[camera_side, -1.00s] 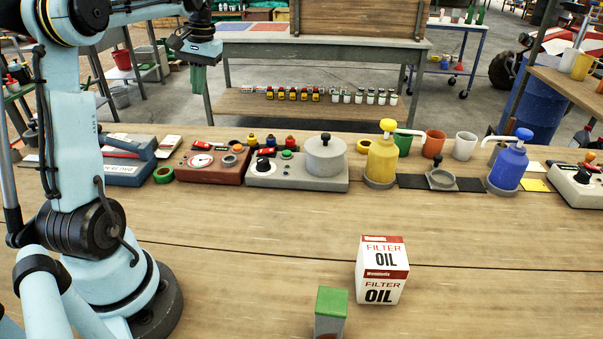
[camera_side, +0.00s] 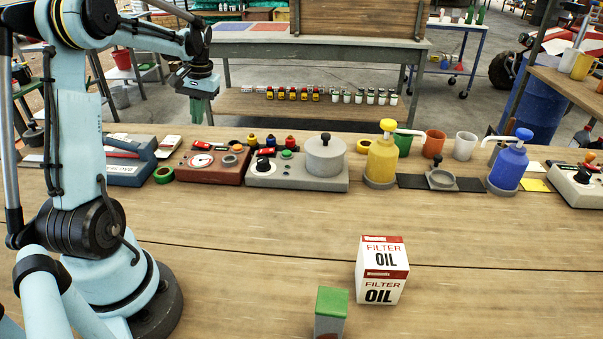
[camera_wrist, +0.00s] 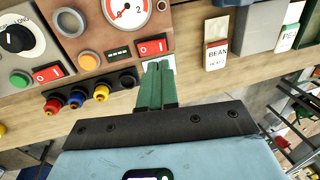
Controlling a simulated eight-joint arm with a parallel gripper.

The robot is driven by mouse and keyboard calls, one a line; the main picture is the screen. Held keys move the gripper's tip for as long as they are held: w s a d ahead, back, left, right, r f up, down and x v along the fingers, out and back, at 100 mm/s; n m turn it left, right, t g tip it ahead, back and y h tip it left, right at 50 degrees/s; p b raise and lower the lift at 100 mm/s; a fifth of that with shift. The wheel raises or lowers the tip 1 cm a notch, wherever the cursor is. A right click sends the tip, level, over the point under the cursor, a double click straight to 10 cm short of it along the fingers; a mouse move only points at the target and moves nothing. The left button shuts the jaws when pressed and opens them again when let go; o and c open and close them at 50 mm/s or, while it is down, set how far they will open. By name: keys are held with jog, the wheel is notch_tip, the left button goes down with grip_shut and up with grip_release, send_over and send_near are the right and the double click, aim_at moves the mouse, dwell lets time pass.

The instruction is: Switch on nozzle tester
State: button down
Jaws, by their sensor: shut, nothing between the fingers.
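A red-brown box with a round dial (camera_side: 210,167), which fits a nozzle tester, stands among the devices at the back of the bench. In the wrist view the box (camera_wrist: 85,43) shows its dial, an orange button (camera_wrist: 88,62), a small dark display and a red rocker switch (camera_wrist: 152,46). Whether the rocker is on or off cannot be told. My gripper (camera_side: 198,118) hangs above and behind the box, fingers pointing down. In the wrist view the green fingers of my gripper (camera_wrist: 158,66) are together and empty, tips close to the rocker's edge; contact cannot be told.
Left is a blue-grey device (camera_side: 130,168); right is a grey device with a pot (camera_side: 300,178). A bean packet (camera_wrist: 216,52) stands nearby. The filter oil box (camera_side: 382,270) is on the open front bench.

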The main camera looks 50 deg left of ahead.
aim_at(205, 144)
jog(key=shift+s+a+f, duration=0.15)
jog(key=shift+f, duration=0.8)
jog(key=shift+s+a+f, duration=0.1)
jog(key=shift+f, duration=0.8)
jog(key=shift+s+a+f, duration=0.15)
jog(key=shift+f, duration=0.8)
jog(key=shift+s+a+f+t+h, duration=0.15)
jog(key=shift+s+f+t+h, duration=0.05)
jog(key=shift+f+t+h, duration=0.1)
jog(key=shift+w, duration=0.1)
jog(key=shift+w+d, duration=0.7)
jog(key=shift+d, duration=0.05)
